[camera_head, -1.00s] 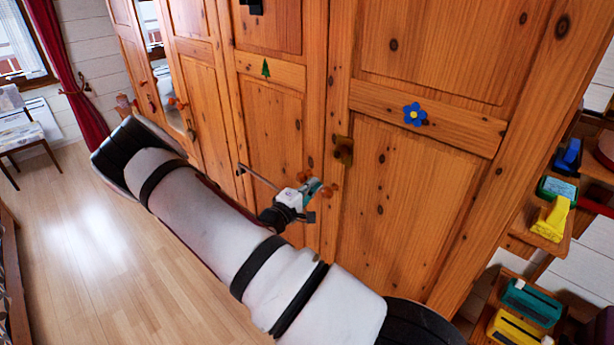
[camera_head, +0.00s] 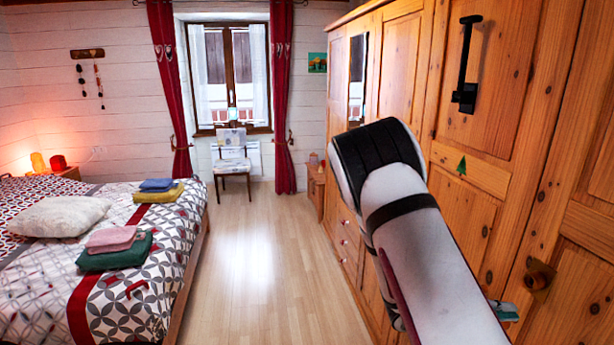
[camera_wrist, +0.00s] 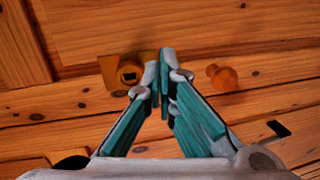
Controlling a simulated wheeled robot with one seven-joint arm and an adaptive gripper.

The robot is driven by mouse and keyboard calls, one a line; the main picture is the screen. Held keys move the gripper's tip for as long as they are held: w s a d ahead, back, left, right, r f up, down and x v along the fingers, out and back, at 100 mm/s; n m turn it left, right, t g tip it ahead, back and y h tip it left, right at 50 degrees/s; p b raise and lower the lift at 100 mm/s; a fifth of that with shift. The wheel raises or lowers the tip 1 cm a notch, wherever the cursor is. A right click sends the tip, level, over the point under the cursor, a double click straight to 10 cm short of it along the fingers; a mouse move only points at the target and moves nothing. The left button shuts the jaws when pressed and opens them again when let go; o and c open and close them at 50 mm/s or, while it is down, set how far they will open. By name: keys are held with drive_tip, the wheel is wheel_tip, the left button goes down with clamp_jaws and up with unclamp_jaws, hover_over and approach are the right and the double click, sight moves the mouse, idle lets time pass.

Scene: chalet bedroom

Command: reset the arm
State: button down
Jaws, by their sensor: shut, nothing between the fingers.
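My gripper (camera_wrist: 161,75) shows in the wrist view with its teal and grey fingers together at the tips and nothing between them. It is in front of the wooden wardrobe (camera_head: 480,225), close to its door fronts. A brass latch plate (camera_wrist: 128,72) lies just left of the fingertips and a round wooden knob (camera_wrist: 222,77) just right; I cannot tell whether the fingers touch either. In the head view my white and black arm reaches up along the wardrobe and hides part of it. Only a bit of teal at the gripper end (camera_head: 505,311) shows there.
A black handle (camera_head: 466,65) stands out from a wardrobe door. The bed (camera_head: 190,275) at left holds folded towels (camera_head: 115,248) and a pillow (camera_head: 62,216). A chair (camera_head: 233,165) stands by the window. The wooden floor (camera_head: 270,250) between bed and wardrobe is clear.

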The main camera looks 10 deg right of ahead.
drive_tip(key=s+a+r+t+y, duration=0.2)
drive_tip(key=s+a+r+y, duration=0.3)
drive_tip(key=a, duration=0.5)
drive_tip(key=s+a+r+n+t+y, duration=0.1)
drive_tip(key=s+a+r+t+y, duration=0.1)
drive_tip(key=s+a+r+y, duration=0.3)
drive_tip(key=s+a+r+t+y, duration=0.2)
drive_tip(key=s+a+r+y, duration=0.3)
drive_tip(key=a+r, duration=0.6)
drive_tip(key=a+y, duration=0.1)
drive_tip(key=a, duration=0.3)
drive_tip(key=shift+n+t+b, duration=0.3)
drive_tip(key=shift+t, duration=0.1)
drive_tip(key=shift+a, duration=0.1)
